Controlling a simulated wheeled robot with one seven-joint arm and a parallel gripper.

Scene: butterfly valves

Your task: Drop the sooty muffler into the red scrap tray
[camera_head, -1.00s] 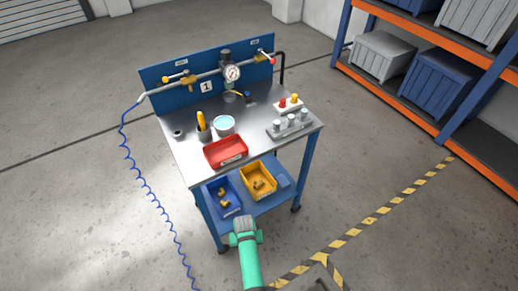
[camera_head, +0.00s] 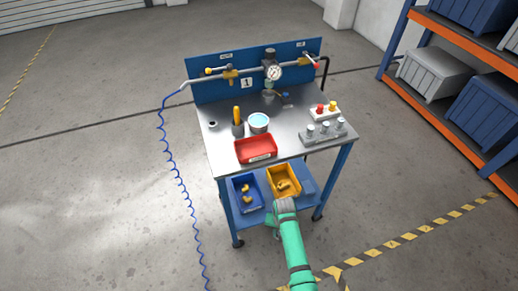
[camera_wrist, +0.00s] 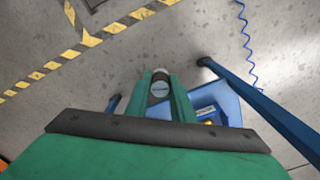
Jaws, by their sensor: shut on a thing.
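The red scrap tray (camera_head: 256,150) sits on the front edge of the steel bench top (camera_head: 215,150), and it looks empty. My gripper (camera_head: 284,206) is in front of the bench, overlapping the lower shelf in the head view, nearer to the camera than the tray. In the wrist view my gripper (camera_wrist: 160,95) is shut on a small cylinder with a grey end and dark sides, which I take to be the sooty muffler (camera_wrist: 160,87). The held part is hidden by my arm in the head view.
A blue bin (camera_head: 238,207) and a yellow bin (camera_head: 297,185) with brass parts stand on the lower shelf. A blue coiled hose (camera_head: 175,180) hangs left.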

